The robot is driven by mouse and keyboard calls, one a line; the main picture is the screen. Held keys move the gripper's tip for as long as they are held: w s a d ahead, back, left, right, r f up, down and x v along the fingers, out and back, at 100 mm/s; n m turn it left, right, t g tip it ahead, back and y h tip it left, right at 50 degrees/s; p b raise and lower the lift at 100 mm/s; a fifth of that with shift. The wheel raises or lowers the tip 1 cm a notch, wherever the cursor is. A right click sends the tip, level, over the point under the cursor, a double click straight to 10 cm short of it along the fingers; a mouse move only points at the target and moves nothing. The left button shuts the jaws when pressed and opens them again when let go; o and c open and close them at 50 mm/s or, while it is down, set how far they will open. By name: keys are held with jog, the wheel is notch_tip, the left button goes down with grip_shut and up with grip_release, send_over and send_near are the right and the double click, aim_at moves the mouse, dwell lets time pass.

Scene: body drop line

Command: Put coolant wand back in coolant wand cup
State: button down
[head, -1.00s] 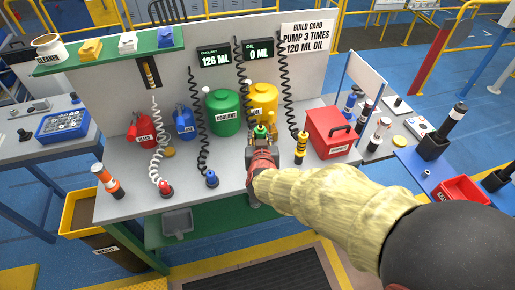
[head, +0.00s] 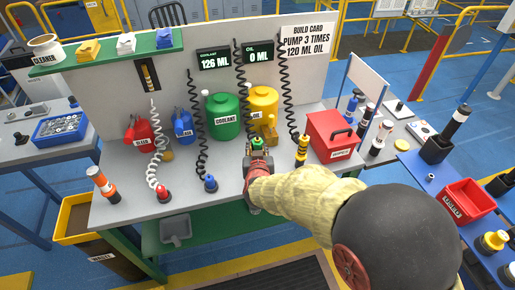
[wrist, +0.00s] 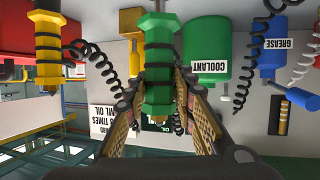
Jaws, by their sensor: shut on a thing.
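The coolant wand (wrist: 157,55) is green with a wide collar, and my gripper (wrist: 158,85) is shut around its body. In the head view my gripper (head: 258,160) is over the bench, left of the yellow wand, with the wand's green top (head: 258,142) showing above the fingers. The wand looks about upright. A black coiled hose hangs down to it. The coolant wand cup cannot be made out; my gripper and arm cover the bench there. I cannot tell whether the wand's lower end touches anything.
The yellow wand (head: 301,150) stands close on the right, with a red box (head: 330,137) beyond it. A blue wand (head: 210,183) and a red one (head: 163,193) stand left. The green coolant tank (head: 223,115) and yellow oil tank (head: 263,103) are behind. Coiled hoses hang nearby.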

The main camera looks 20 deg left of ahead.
jog(key=shift+f+b, duration=0.35)
jog(key=shift+f, duration=0.25)
jog(key=c, duration=1.5)
grip_release()
jog(key=shift+r, duration=0.35)
jog(key=p+v, duration=0.1)
jog(key=v, duration=0.5)
jog(key=p+v, duration=0.2)
jog(key=v, duration=0.4)
jog(key=shift+a+r, duration=0.1)
jog(key=shift+r, duration=0.2)
